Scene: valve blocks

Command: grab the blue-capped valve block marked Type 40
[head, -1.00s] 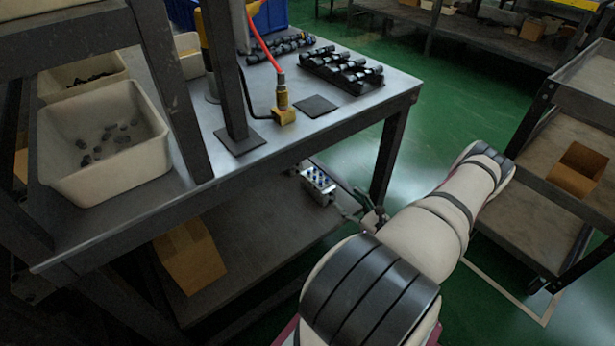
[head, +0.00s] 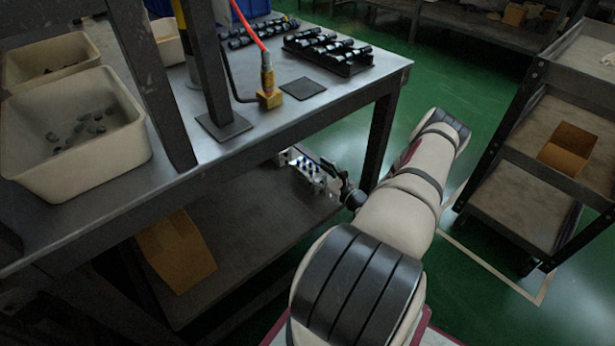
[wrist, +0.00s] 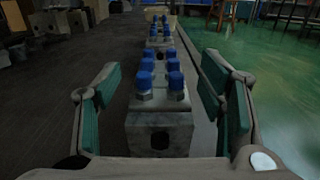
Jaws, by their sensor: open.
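A grey metal valve block (wrist: 160,132) with blue caps faces the wrist camera, with a dark round hole in its near face. It lies between the two spread fingers of my gripper (wrist: 162,85), with gaps on both sides. The fingers have green pads and hold nothing. More blue caps show in a row behind it; I cannot tell whether they belong to the same block. No Type 40 marking is legible. In the head view, blue-capped metal (head: 308,168) shows on the lower shelf, partly hidden by my gripper (head: 332,172).
The lower shelf (head: 255,215) lies under the metal tabletop (head: 330,100), whose leg (head: 380,140) stands close to my arm. An open cardboard box (head: 177,252) sits on the shelf. Other metal blocks (wrist: 50,22) are at the wrist view's far left. Green floor is at right.

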